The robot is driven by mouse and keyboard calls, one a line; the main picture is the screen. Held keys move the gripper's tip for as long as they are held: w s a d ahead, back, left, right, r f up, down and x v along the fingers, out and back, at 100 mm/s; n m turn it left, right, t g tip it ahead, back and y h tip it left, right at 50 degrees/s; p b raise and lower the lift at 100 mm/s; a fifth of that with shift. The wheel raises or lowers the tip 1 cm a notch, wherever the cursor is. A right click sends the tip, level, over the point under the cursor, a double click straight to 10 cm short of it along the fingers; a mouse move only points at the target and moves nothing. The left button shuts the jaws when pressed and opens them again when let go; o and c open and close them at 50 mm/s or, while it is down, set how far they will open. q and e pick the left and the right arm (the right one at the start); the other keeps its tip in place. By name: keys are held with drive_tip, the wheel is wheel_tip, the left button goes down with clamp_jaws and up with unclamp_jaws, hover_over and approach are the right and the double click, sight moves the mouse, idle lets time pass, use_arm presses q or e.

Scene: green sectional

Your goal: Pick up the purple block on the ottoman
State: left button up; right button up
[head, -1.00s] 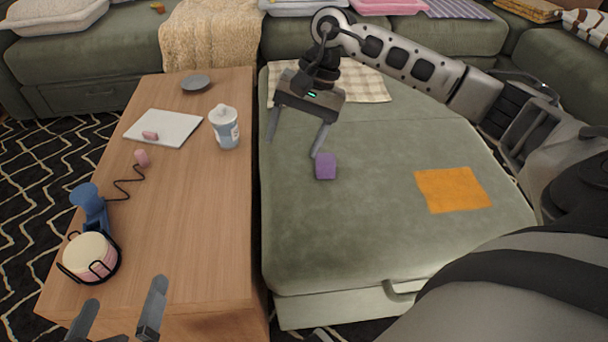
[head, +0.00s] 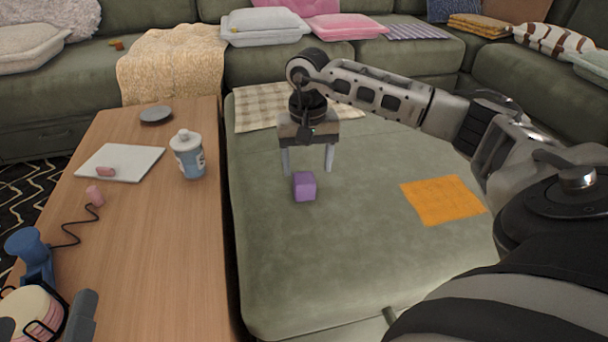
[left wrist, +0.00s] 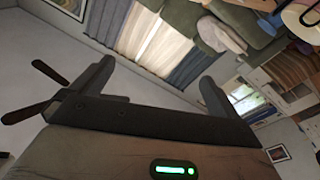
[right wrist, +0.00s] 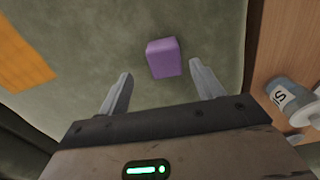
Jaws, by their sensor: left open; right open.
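The purple block (head: 304,187) sits on the green ottoman (head: 330,262), toward its left side. My right gripper (head: 308,172) is open and empty, close behind the block in the head view. In the right wrist view the block (right wrist: 163,58) lies beyond the open fingertips (right wrist: 162,78), roughly between them and apart from both. My left gripper shows only in part at the bottom left of the head view; in the left wrist view it is open and empty (left wrist: 160,75), facing the room's walls and ceiling.
An orange cloth (head: 443,200) lies flat on the ottoman's right. A checkered cloth (head: 262,105) covers its back.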

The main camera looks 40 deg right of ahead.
sight(304, 178)
drive_tip(key=f, duration=0.1)
drive_tip(key=f+b, duration=0.1)
drive_tip(key=f, duration=0.1)
drive_tip(key=f+b, duration=0.1)
drive_tip(key=shift+w+a+f, duration=0.2)
drive_tip(key=shift+a+f, duration=0.05)
drive_tip(key=shift+f, duration=0.3)
drive_tip(key=c, duration=1.1)
use_arm(q)
drive_tip(key=r+m+t, duration=0.1)
drive_tip(key=r+m+t+h, duration=0.1)
drive_tip(key=r, duration=0.1)
drive_tip(key=r+m+h, duration=0.1)
drive_tip(key=r+m, duration=0.1)
drive_tip(key=shift+w+a+t, duration=0.2)
drive_tip(key=shift+w+t, duration=0.15)
drive_tip(key=shift+t, duration=0.05)
use_arm(e)
drive_tip(key=shift+o, duration=0.2)
